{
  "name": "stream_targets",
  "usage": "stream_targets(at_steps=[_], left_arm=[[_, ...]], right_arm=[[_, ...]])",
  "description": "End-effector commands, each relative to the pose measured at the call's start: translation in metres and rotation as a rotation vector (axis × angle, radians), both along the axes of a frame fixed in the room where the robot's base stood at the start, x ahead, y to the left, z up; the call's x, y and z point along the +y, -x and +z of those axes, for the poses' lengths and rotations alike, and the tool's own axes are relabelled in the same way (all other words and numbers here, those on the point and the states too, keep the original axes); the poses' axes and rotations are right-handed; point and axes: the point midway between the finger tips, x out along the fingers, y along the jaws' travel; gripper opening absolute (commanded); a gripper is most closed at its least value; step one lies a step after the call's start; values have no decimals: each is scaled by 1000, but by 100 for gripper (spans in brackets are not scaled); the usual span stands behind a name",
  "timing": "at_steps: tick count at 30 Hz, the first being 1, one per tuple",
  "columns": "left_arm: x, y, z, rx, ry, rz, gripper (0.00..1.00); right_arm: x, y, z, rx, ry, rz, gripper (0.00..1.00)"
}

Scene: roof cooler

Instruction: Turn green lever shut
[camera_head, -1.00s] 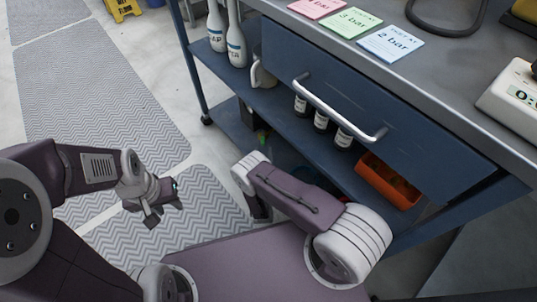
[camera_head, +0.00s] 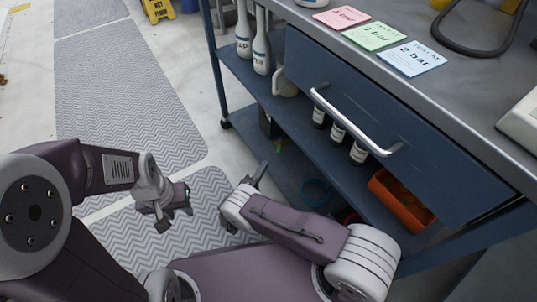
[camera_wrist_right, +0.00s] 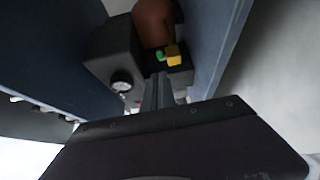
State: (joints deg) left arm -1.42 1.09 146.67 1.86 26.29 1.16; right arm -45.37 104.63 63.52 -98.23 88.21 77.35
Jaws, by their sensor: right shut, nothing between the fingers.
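A small green part (camera_head: 279,146), likely the lever, shows near the lower shelf of the blue cart in the head view. In the right wrist view a green piece (camera_wrist_right: 160,56) sits beside a yellow block (camera_wrist_right: 175,54), beyond my fingertips. My right gripper (camera_head: 262,168) points toward the lower shelf, and its closed, empty fingers show in the wrist view (camera_wrist_right: 159,78). They look close below the green piece; I cannot tell whether they touch it. My left gripper (camera_head: 174,216) is open and empty above the floor mat, away from the cart.
In the wrist view a dark box with a round gauge (camera_wrist_right: 121,84) stands left of the fingers, a brown rounded body (camera_wrist_right: 153,22) behind, and a blue panel (camera_wrist_right: 216,50) at right. Dark bottles (camera_head: 338,132) and an orange bin (camera_head: 402,200) sit under the drawer handle (camera_head: 352,122).

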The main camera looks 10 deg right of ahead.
Motion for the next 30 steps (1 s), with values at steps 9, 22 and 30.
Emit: stream_targets(at_steps=[9,22,30], left_arm=[[0,0,-4,0,0,0,36],[0,0,-51,0,0,0,36],[0,0,-65,0,0,0,36]], right_arm=[[47,11,-4,-11,-16,92,0],[3,-60,-9,-13,-15,86,0],[-31,-64,-5,-8,-10,90,0]])
